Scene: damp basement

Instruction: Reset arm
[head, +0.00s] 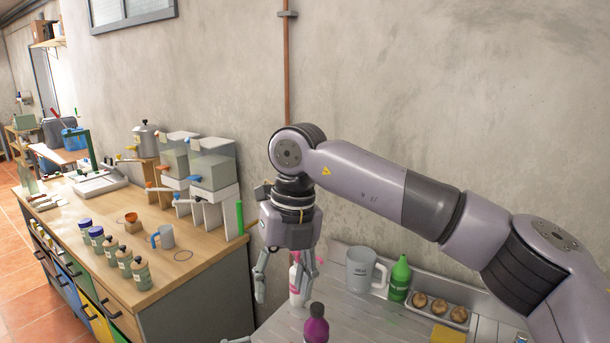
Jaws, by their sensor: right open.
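My right arm comes in from the right edge and bends down at the wrist. Its gripper (281,290) points downward with its two fingers apart, open, with nothing seen between them. It hangs at the left end of the grey table (350,318). A white bottle with a pink top (296,284) is partly hidden behind the right finger. A purple bottle (316,326) stands nearer, below the gripper, cut off by the lower edge.
On the grey table stand a grey measuring jug (361,270), a green bottle (399,279), a tray (460,317) of round brown items and a yellow block (448,335). A wooden workbench (208,253) at left carries several bottles, a mug (164,237) and dispensers (212,166). A concrete wall rises behind.

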